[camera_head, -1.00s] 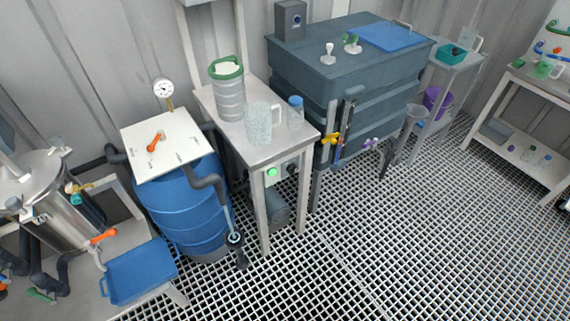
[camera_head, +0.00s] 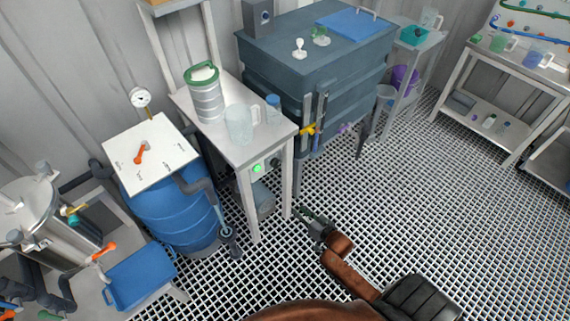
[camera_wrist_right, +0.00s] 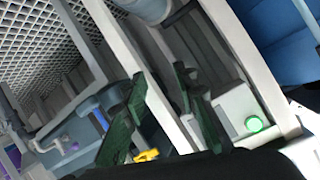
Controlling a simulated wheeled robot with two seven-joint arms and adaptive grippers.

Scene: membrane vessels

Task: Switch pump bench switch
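The pump bench (camera_head: 247,152) is a narrow grey-white table left of centre in the head view. A control box under its top carries a lit green round button (camera_head: 257,168) and a small dark knob (camera_head: 275,162). In the right wrist view the green button (camera_wrist_right: 254,123) shows at lower right on a pale box; I cannot make out the dark knob there. My right gripper (camera_head: 304,216) is in front of the bench, low and to the right of the control box, apart from it. In the wrist view its dark green fingers (camera_wrist_right: 160,80) are spread with nothing between them. My left gripper is not in view.
A jug (camera_head: 239,124), a green-rimmed container (camera_head: 205,95) and a blue-capped bottle (camera_head: 273,108) stand on the bench. A blue barrel (camera_head: 176,212) is at left. A dark tank (camera_head: 315,60) with yellow and purple valves stands behind right. The grating floor (camera_head: 400,210) at right is clear.

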